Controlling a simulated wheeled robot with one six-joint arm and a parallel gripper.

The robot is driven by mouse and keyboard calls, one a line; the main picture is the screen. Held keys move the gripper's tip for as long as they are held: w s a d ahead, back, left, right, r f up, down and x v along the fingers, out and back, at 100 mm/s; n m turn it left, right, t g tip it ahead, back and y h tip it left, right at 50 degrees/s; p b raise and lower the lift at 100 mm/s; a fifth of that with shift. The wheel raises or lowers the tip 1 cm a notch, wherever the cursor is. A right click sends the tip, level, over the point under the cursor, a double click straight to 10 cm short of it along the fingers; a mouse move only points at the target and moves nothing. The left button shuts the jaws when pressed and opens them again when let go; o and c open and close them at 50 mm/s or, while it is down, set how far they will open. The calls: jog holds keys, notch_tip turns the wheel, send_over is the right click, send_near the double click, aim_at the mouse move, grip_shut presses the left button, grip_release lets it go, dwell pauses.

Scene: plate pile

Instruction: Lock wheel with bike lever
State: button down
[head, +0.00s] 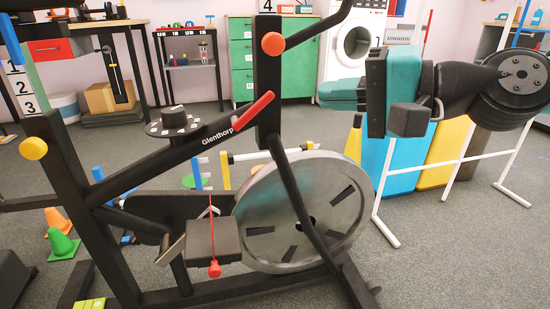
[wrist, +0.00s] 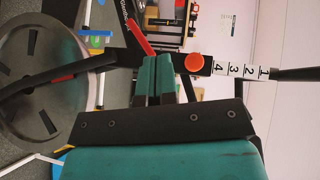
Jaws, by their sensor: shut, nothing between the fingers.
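The exercise bike stands in the middle of the head view, with a large grey flywheel (head: 285,195) low on it. A red lever (head: 253,111) sits on the dark sloping frame bar marked "Glenthorp" and tilts up to the right. It also shows in the wrist view (wrist: 140,37), just beyond the fingertips and to the left. My gripper (head: 325,93) has teal fingers and is to the right of the lever, apart from it. In the wrist view my gripper (wrist: 157,62) has its fingers together and empty. The flywheel (wrist: 38,115) shows at left there.
An orange knob (head: 273,44) is on the bike's upright post, between lever and handlebar. A yellow knob (head: 33,148) is at left. A red knob (head: 214,269) hangs on a cord by the pedal. A white rail frame (head: 388,160) stands below my arm.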

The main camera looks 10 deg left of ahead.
jog(key=w+d+f+m+t+y+b, duration=0.2)
jog(key=w+f+m+t+y+b, duration=0.2)
jog(key=b, duration=1.1)
jog(key=w+f+m+t, duration=0.1)
jog(key=w+f+m, duration=0.2)
jog(key=f, duration=0.3)
jog(key=shift+w+m+y, duration=0.25)
jog(key=shift+m+y, duration=0.05)
jog(key=shift+m, duration=0.4)
